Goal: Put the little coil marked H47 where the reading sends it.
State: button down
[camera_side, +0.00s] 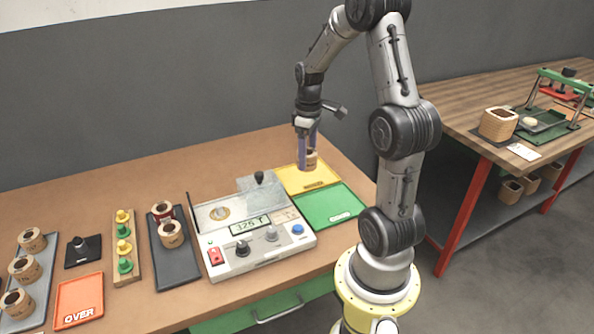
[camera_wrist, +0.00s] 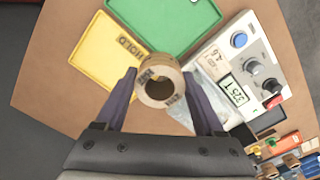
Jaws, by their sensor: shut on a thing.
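My gripper (camera_side: 307,166) is shut on a small tan coil (camera_side: 312,158), held upright just above the yellow tray. In the wrist view the coil (camera_wrist: 147,74) sits between the fingertips (camera_wrist: 160,90); its dark writing is too small to read surely. The yellow tray (camera_side: 290,183) is marked HOLD in the wrist view (camera_wrist: 90,58). The green tray (camera_side: 312,213) lies in front of it; its label is unreadable. An orange-red tray (camera_side: 66,306) marked OVER lies at the front left. The tester (camera_side: 262,264) has a display (camera_side: 250,225) reading about 325 T; the middle digit is unclear.
A dark tray (camera_side: 178,272) left of the tester holds two coils. A grey tray (camera_side: 38,270) at far left holds several more. A wooden strip of yellow and green pegs (camera_side: 126,275) and a black stand (camera_side: 83,255) lie between. Another bench (camera_side: 460,92) stands right.

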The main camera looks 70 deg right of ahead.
jog(key=w+d+f, duration=0.4)
jog(key=f, duration=0.1)
jog(key=w+d+f, duration=0.2)
jog(key=shift+d+f, duration=0.2)
jog(key=shift+d, duration=0.1)
jog(key=shift+w+d+f, duration=0.15)
jog(key=shift+f, duration=1.65)
jog(key=shift+f, duration=0.1)
grip_release()
